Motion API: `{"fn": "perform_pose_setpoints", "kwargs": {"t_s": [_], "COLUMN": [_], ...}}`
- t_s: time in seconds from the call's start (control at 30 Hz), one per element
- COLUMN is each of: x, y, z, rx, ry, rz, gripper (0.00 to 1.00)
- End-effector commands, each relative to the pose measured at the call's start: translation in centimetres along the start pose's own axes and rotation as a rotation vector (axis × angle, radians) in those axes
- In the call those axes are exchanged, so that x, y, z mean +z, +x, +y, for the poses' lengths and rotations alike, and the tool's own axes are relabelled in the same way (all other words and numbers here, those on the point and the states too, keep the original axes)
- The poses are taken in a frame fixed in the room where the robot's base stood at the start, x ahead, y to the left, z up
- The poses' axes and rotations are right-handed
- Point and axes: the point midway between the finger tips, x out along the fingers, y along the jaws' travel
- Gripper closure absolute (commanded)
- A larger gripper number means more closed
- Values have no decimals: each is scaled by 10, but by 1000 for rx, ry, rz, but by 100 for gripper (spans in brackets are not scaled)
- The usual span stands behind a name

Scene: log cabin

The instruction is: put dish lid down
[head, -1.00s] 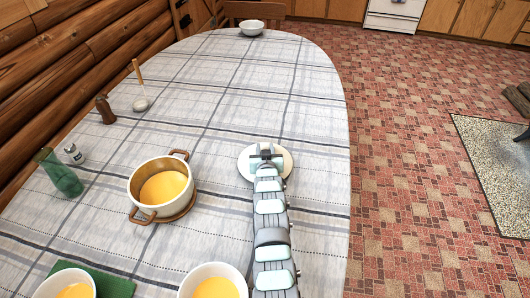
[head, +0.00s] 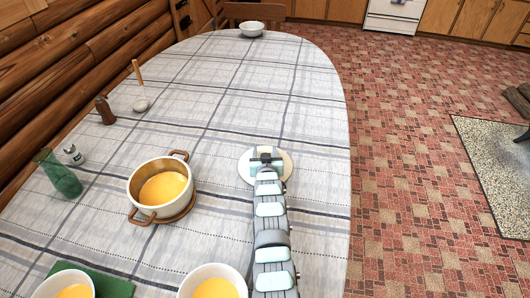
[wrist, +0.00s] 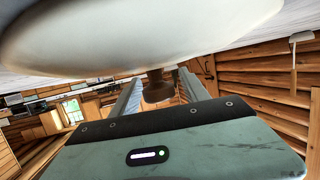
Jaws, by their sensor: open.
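The dish lid (head: 244,174) is a pale round disc near the right edge of the table, largely covered by my gripper (head: 266,157) in the head view. In the wrist view the lid (wrist: 140,35) fills the top as a white disc, close against the tablecloth. Its brown knob (wrist: 156,88) stands between my two gripper fingers (wrist: 157,92). The fingers are apart, one on each side of the knob. I cannot tell whether either one touches it. The open pot (head: 160,188) with brown handles stands left of the lid and holds yellow soup.
Two bowls of soup, one in front (head: 214,284) and one at the lower left (head: 64,284), stand on the table (head: 225,120).

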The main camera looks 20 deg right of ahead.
Motion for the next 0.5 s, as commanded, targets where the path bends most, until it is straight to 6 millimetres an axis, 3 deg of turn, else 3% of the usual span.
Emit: {"fn": "perform_pose_setpoints", "kwargs": {"t_s": [0.17, 0.5], "x": [-2, -2], "y": [-8, -49], "z": [0, 1], "rx": [0, 0], "ry": [0, -1], "rz": [0, 1], "gripper": [47, 47]}}
